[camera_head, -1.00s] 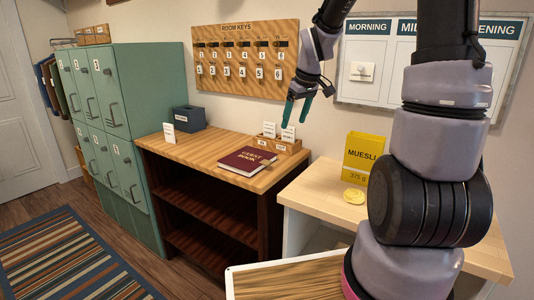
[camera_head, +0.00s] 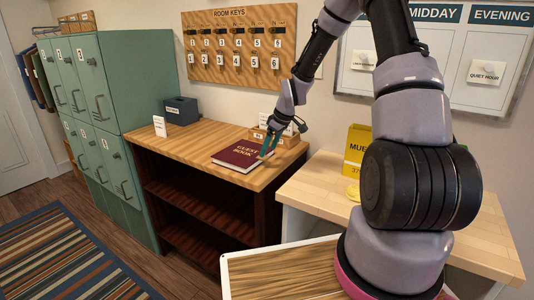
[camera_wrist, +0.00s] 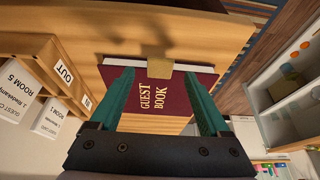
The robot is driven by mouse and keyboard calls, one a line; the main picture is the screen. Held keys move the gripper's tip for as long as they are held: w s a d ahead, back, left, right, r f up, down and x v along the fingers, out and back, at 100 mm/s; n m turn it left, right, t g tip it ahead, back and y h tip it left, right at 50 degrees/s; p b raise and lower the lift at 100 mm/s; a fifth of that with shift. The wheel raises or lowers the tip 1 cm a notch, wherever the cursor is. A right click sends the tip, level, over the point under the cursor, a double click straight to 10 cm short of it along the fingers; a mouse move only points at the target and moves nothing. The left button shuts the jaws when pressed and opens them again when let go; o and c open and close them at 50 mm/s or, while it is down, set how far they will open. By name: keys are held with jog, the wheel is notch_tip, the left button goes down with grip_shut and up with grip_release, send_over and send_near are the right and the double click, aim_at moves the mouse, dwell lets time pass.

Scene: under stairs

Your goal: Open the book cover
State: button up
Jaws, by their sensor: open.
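The guest book (camera_head: 236,156) is dark red with gold lettering and lies closed on the wooden counter (camera_head: 180,140). In the wrist view the guest book (camera_wrist: 158,97) shows its cover, white page edges and a tan tab (camera_wrist: 160,68) at the edge away from me. My gripper (camera_head: 268,146) is at the book's right end in the head view, pointing down. In the wrist view my gripper (camera_wrist: 160,92) has its green fingers apart, with the cover showing between them. I cannot tell whether the fingertips touch the book.
A wooden IN/OUT card box (camera_head: 282,138) stands close behind my gripper. A dark blue box (camera_head: 182,110) and a small white card (camera_head: 160,126) stand at the counter's left. A yellow muesli box (camera_head: 355,148) stands on the lower table at right.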

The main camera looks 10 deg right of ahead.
jog(key=shift+x, duration=1.4)
grip_shut()
dwell(0.4)
